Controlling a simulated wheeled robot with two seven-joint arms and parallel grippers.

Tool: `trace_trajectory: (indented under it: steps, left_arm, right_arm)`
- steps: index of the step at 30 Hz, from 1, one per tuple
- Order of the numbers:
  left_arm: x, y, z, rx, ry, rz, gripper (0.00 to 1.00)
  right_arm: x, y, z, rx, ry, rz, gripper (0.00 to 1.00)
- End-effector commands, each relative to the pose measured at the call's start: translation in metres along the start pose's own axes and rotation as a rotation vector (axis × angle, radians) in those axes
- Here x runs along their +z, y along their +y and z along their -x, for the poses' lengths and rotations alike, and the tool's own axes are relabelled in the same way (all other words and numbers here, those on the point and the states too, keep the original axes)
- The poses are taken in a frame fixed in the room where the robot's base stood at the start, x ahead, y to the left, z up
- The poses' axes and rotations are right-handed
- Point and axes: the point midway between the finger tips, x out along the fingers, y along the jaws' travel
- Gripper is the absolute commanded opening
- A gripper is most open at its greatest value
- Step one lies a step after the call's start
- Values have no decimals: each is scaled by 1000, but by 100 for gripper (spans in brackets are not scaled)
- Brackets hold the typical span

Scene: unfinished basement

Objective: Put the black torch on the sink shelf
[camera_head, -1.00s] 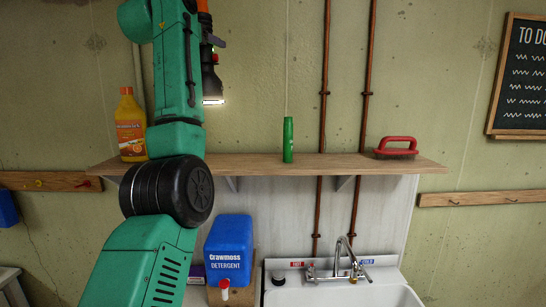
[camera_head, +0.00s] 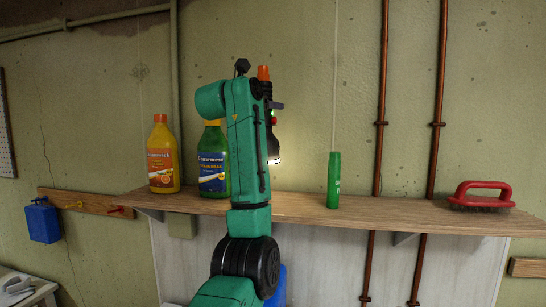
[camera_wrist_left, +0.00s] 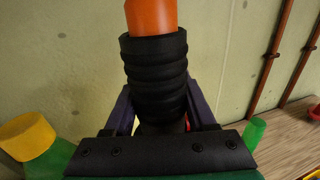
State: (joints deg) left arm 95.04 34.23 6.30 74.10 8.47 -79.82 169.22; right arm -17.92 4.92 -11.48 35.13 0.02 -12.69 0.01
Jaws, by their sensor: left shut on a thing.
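The black torch (camera_head: 273,148), with an orange end, is held upright by my left gripper (camera_head: 276,105). Its lit head points down, above the wooden sink shelf (camera_head: 300,207) and apart from it in the picture. In the left wrist view, the torch's ribbed black body (camera_wrist_left: 155,75) and orange end stand between the purple fingers of my left gripper (camera_wrist_left: 160,112), which is shut on it. My forearm hides part of the shelf and some of the torch. The right gripper is not in view. The sink is out of the head view.
An orange bottle (camera_head: 163,160) and a green bottle (camera_head: 213,165) stand at the shelf's left. A green tube (camera_head: 334,180) stands right of the torch, and a red-handled brush (camera_head: 482,195) farther right. Shelf between tube and brush is clear. Copper pipes (camera_head: 382,100) run behind.

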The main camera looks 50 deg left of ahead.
Motion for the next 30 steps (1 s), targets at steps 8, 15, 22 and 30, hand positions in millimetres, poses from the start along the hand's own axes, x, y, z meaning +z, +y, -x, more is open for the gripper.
trace_trajectory:
  steps: [8,15,22,30]
  left_arm:
    - [-72,-1,0,0,-2,-1,0]
    - [-107,0,0,0,-1,-1,0]
    - [-115,0,0,1,-5,1,0]
    - [-117,0,0,0,-1,1,86]
  right_arm:
    - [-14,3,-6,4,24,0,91]
    - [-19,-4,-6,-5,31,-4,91]
    - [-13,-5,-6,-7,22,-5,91]
    - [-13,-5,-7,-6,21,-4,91]
